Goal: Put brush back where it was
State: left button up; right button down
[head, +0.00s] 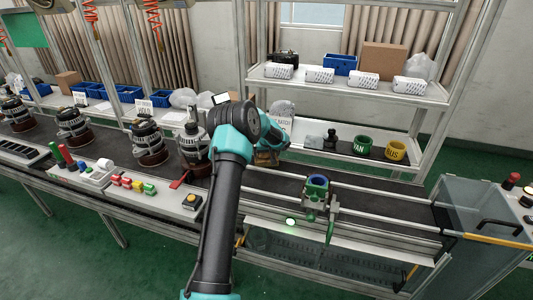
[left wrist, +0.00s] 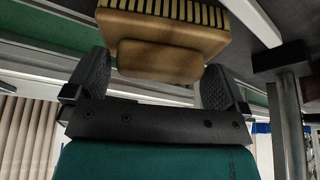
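The brush (left wrist: 165,35) is a tan wooden block with a row of bristles and a narrower handle part. In the head view the brush (head: 265,159) shows as a small brown block under my left gripper (head: 268,149), by the back edge of the conveyor. My arm hides part of it. I cannot tell whether the brush touches the surface below. My right gripper is not in view.
A clamp fixture with a blue ring (head: 317,181) stands on the belt to the right. Behind, a shelf holds a black part (head: 330,141), a green VAN ring (head: 363,146) and a yellow BUS ring (head: 396,151). Several alternators (head: 147,140) stand left. The belt right of the fixture is clear.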

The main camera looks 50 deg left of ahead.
pick_arm(q)
jog(key=v, duration=1.2)
jog(key=shift+r, duration=0.15)
dwell(1.1)
jog(key=shift+w, duration=0.1)
